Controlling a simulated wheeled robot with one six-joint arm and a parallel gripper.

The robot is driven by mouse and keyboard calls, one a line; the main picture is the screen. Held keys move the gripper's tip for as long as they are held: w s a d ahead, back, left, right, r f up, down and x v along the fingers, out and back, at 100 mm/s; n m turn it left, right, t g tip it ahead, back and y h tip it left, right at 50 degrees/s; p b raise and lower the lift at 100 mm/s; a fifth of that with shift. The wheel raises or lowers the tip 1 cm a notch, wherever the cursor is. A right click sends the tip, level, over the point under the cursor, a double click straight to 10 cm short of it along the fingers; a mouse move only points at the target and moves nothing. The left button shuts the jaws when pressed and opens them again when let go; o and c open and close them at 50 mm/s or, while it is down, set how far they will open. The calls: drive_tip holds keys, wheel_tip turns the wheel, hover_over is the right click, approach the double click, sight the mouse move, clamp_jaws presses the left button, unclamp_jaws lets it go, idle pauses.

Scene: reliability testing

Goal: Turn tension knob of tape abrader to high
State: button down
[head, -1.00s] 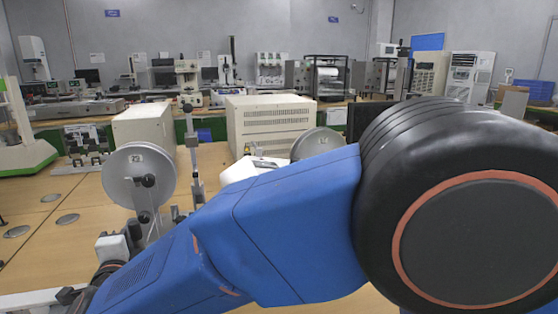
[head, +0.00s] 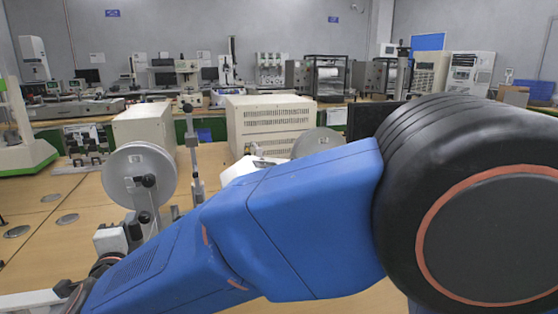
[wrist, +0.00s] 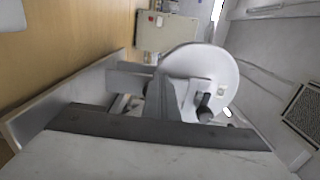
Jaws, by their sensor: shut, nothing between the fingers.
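The tape abrader stands on the wooden table, its silver reel (head: 139,176) at left and another (head: 316,143) partly behind my blue arm. I cannot tell which knob sets tension. In the wrist view a pale reel (wrist: 212,70) fills the centre, with a black knob (wrist: 204,100) in front of it. My gripper (wrist: 172,88) is shut and empty, its grey fingers in front of the reel. Whether they touch anything is unclear. My arm hides the machine's lower part.
A cream cabinet (head: 270,125) and a smaller cream box (head: 143,124) stand behind the reels. A green-based instrument (head: 22,150) is at far left. Benches with lab equipment line the back wall. Bare tabletop (head: 75,190) shows left of the near reel.

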idle(0.3)
drive_tip(key=shift+s+a+r, duration=0.15)
drive_tip(key=shift+a, duration=0.1)
drive_tip(key=shift+v, duration=2.95)
